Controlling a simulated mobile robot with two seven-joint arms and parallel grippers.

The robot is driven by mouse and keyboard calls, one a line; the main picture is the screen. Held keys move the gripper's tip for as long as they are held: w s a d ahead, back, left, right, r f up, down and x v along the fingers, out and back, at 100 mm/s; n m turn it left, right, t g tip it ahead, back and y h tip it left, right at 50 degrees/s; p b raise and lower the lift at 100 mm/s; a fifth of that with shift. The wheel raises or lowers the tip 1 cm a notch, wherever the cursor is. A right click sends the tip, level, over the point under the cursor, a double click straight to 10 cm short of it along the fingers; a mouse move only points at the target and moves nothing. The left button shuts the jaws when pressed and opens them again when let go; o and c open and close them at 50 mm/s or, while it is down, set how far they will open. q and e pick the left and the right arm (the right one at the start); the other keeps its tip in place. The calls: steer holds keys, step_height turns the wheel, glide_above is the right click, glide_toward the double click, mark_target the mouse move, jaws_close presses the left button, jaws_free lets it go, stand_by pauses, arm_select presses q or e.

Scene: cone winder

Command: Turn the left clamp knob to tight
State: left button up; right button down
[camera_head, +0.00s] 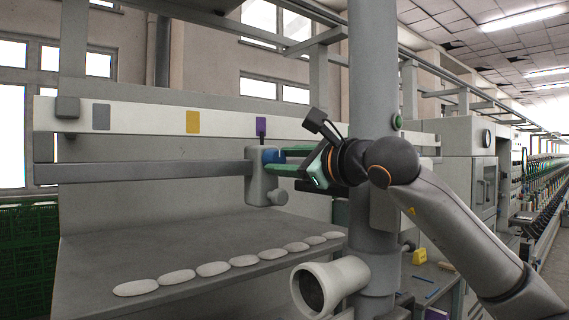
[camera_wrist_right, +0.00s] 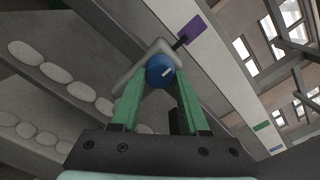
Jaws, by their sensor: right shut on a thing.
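The left clamp knob is a round blue knob (camera_head: 270,156) on the front of a grey clamp block (camera_head: 257,185) that sits on a horizontal rail. It also shows in the right wrist view (camera_wrist_right: 159,72), with a small white mark on its face. My right gripper (camera_head: 280,157) comes in from the right, its green fingers on either side of the knob. In the wrist view the fingertips (camera_wrist_right: 160,88) are shut on the knob. My left gripper is not in view.
The white strip (camera_head: 150,117) above the rail carries grey, yellow and purple patches. Several pale oval pieces (camera_head: 243,261) lie in a row on the grey shelf below. A grey column (camera_head: 373,110) and a pale cylinder (camera_head: 328,284) stand near the arm.

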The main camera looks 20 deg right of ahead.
steer(key=n, duration=0.3)
steer(key=shift+r+n, duration=0.1)
steer(key=shift+n, duration=0.2)
steer(key=shift+n+p, duration=0.35)
steer(key=shift+n, duration=1.65)
steer(key=shift+c, duration=2)
jaws_free()
steer(key=shift+s, duration=0.1)
steer(key=shift+s+d, duration=0.15)
steer(key=shift+s, duration=0.15)
steer(key=b+v, duration=0.3)
steer(key=v, duration=0.8)
steer(key=shift+s+b, duration=0.3)
steer(key=shift+s, duration=0.05)
